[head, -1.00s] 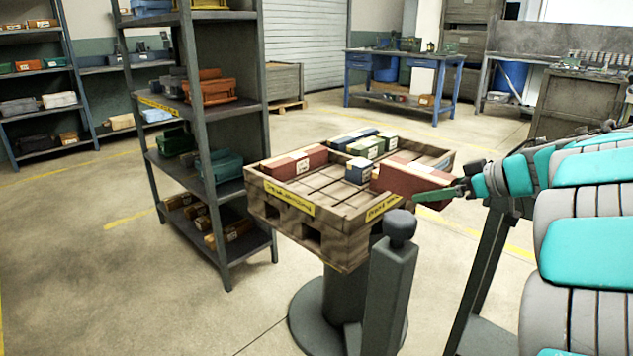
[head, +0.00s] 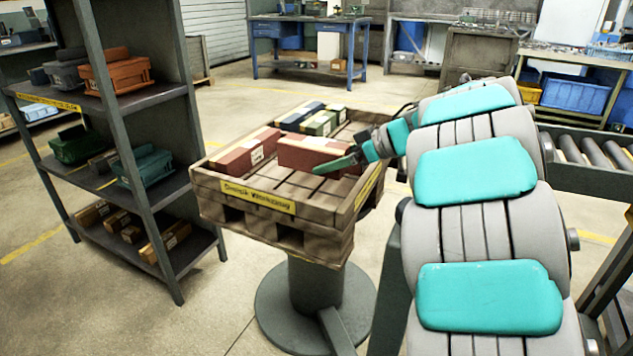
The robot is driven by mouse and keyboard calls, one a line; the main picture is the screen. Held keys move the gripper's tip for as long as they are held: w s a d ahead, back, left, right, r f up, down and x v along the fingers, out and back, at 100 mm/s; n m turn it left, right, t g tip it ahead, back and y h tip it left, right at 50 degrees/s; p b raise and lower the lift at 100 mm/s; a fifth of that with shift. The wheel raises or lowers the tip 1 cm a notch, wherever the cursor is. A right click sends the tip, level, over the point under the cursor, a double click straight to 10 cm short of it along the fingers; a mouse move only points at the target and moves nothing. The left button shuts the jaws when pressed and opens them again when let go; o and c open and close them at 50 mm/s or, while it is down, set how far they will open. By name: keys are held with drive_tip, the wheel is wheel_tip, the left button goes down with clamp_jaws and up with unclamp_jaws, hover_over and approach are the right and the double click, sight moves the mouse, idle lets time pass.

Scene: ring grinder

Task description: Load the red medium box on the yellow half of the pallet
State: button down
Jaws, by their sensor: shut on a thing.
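A red box (head: 303,153) with a pale band is over the middle of the wooden pallet (head: 240,222), in the head view. My gripper (head: 352,163), with green fingers, is shut on the right end of this box. I cannot tell whether the box touches the slats. A second red box (head: 238,156) lies along the pallet's left side. The pallet has yellow labels on its front (head: 258,196) and right rims; no yellow-coloured half of its floor can be made out.
Bare slats show at the front. A shelf rack (head: 148,110) with bins stands close on the left. A roller conveyor (head: 590,160) is at the right.

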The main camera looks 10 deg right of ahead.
sight(334, 196)
drive_tip(key=shift+f, duration=3.05)
unclamp_jaws()
drive_tip(key=shift+f, duration=0.15)
drive_tip(key=shift+s+d+r, duration=0.2)
drive_tip(key=shift+d+r, duration=0.15)
drive_tip(key=shift+r, duration=0.05)
drive_tip(key=v, duration=1.1)
